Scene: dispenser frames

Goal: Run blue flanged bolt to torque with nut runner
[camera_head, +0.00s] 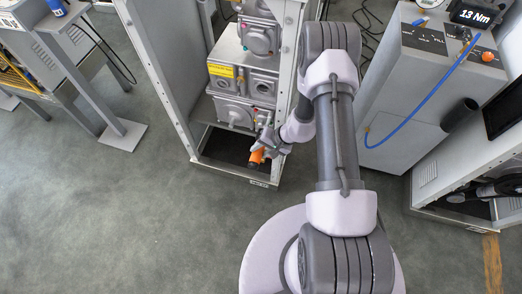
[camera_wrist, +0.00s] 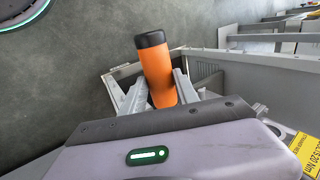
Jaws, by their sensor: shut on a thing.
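An orange nut runner (camera_head: 258,155) with a black end is held in my gripper (camera_head: 266,146), low at the front of the open dispenser frame (camera_head: 290,70). In the wrist view the nut runner (camera_wrist: 158,72) stands between the two grey fingers of my gripper (camera_wrist: 153,85), which are shut on it. Its black end points away from the wrist and its lower end is hidden by the gripper. I cannot make out a blue flanged bolt in either view.
The frame holds stacked grey units (camera_head: 243,80) with a yellow label (camera_head: 221,71). A grey cabinet (camera_head: 425,95) at the right has a blue hose and a display (camera_head: 476,16) reading 13 Nm. A grey stand (camera_head: 123,134) is at left. The floor in front is clear.

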